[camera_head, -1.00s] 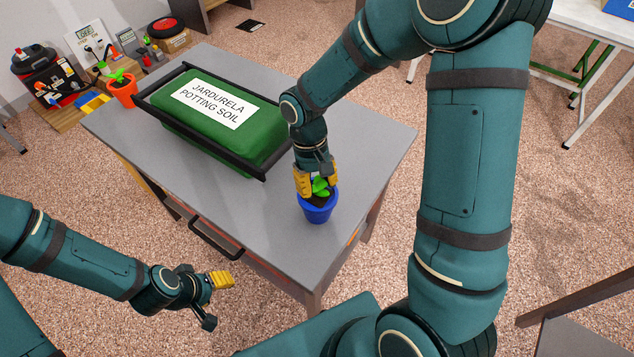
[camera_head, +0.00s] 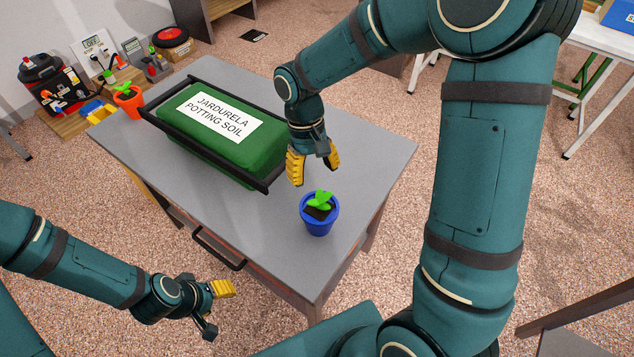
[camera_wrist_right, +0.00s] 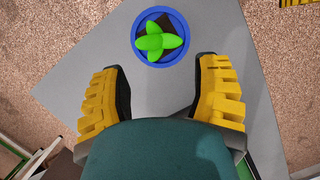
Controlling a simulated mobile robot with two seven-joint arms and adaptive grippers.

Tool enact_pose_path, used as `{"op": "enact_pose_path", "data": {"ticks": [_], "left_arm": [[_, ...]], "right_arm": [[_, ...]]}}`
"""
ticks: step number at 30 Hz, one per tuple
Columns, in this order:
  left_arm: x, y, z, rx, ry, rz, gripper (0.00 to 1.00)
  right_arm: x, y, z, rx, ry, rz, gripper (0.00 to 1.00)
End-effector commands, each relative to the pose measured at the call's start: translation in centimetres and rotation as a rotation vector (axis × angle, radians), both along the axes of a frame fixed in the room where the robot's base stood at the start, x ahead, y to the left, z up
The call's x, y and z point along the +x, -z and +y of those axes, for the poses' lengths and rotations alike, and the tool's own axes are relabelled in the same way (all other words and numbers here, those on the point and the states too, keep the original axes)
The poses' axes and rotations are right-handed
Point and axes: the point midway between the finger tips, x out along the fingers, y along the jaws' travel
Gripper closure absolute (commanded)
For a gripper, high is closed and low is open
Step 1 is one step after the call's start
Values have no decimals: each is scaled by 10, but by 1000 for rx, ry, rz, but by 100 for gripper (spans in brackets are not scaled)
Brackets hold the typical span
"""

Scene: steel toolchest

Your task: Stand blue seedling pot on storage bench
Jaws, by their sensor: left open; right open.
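The blue seedling pot (camera_head: 319,222) stands upright on the grey-topped bench (camera_head: 372,160), near its front right corner. It holds dark soil and a green seedling. My right gripper (camera_head: 312,174) is open and empty above the bench, just behind the pot and apart from it. In the right wrist view, the pot (camera_wrist_right: 160,60) lies beyond the two yellow fingers (camera_wrist_right: 160,98), with nothing between them. My left gripper (camera_head: 222,308) is open and empty in front of the bench, low at the left.
A green potting soil bag (camera_head: 190,140) in a black-railed tray fills the bench's middle. An orange pot (camera_head: 131,104) with a seedling stands at the far left corner. Tools and a black-and-red canister (camera_head: 45,82) stand behind. A white table (camera_head: 595,35) is at right.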

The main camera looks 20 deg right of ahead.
Motion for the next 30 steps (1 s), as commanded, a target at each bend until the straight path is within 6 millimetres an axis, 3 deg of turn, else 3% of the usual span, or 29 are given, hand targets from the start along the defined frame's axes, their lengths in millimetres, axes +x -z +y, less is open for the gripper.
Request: {"op": "enact_pose_path", "data": {"ticks": [3,9,30], "left_arm": [[-1,-7,0,0,1,3,46],[-2,-11,0,-1,1,5,46],[-2,-11,0,-1,1,5,46]], "right_arm": [[6,-21,1,0,0,-2,38],[10,-37,1,1,1,0,38],[11,-38,1,0,1,1,38]]}}
